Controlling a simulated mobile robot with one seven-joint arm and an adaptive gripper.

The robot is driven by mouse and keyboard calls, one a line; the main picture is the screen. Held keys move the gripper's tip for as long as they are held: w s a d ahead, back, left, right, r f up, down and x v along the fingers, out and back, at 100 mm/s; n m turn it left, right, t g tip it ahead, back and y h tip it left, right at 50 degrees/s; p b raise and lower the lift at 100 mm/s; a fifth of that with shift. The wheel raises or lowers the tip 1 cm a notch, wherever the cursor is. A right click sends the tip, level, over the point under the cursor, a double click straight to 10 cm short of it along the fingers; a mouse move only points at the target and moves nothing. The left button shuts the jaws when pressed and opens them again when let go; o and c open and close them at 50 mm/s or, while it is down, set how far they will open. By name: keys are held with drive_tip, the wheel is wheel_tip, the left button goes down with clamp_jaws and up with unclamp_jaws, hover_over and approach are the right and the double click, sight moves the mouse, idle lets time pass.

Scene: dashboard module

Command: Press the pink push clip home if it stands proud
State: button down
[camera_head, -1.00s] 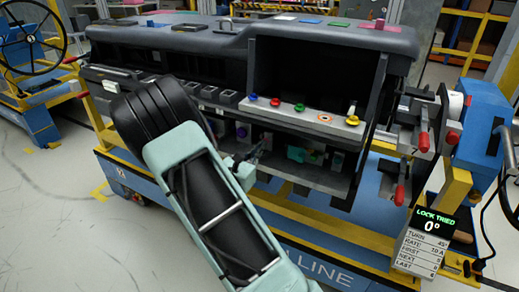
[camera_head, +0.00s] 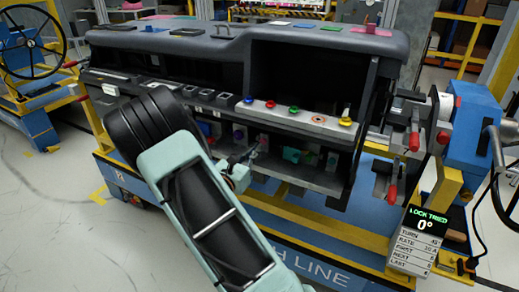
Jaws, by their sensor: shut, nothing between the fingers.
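A small pink peg (camera_head: 373,19) stands up from a pink square pad (camera_head: 371,31) on the top right of the dark dashboard module (camera_head: 200,42). It looks like the pink push clip and its head shows above the pad. Another small pink piece (camera_head: 263,142) shows inside the lower opening; I cannot tell what it is. My gripper (camera_head: 250,154) is shut and empty in front of the lower opening, left of centre, well below and left of the pink peg. My arm hides part of the module's lower left front.
A ledge carries blue, red, green and yellow knobs (camera_head: 346,121). Red handles (camera_head: 414,141) and a blue stand (camera_head: 467,135) are at the right. A display (camera_head: 425,222) reads "LOCK TRIED 0°". Flat coloured pads lie along the top.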

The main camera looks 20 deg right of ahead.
drive_tip(key=v, duration=1.1)
drive_tip(key=shift+a+p, duration=0.25)
drive_tip(key=shift+p, duration=0.15)
drive_tip(key=shift+s+f, duration=0.1)
